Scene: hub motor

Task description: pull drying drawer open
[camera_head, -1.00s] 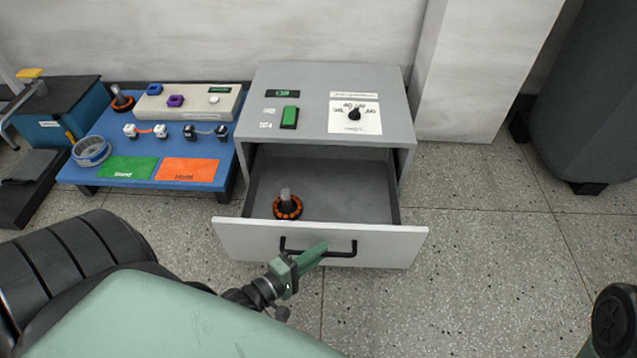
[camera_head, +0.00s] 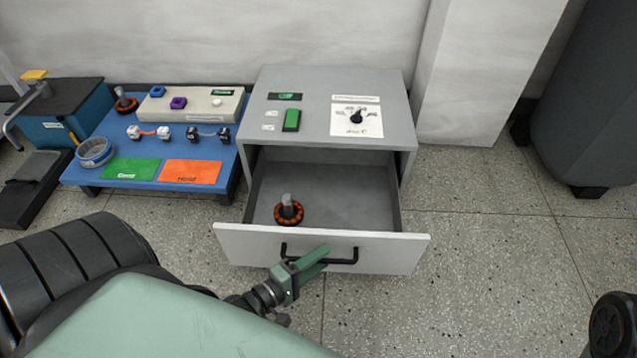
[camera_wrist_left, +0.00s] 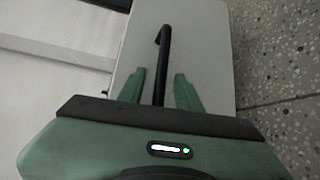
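The drying drawer (camera_head: 235,246) stands pulled out of the grey cabinet (camera_head: 320,88), its inside showing. A motor part with a dark and orange ring and a grey shaft (camera_head: 289,211) stands in it, left of the middle. The black bar handle (camera_head: 345,262) is on the drawer's front. My left gripper (camera_head: 314,256) is at the handle. In the left wrist view its two green fingers (camera_wrist_left: 161,88) stand apart on either side of the handle bar (camera_wrist_left: 164,55), with gaps showing, so it is open around the bar. My right gripper is not in view.
A dark bin (camera_head: 590,110) stands at the far right. The floor right of the drawer is clear.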

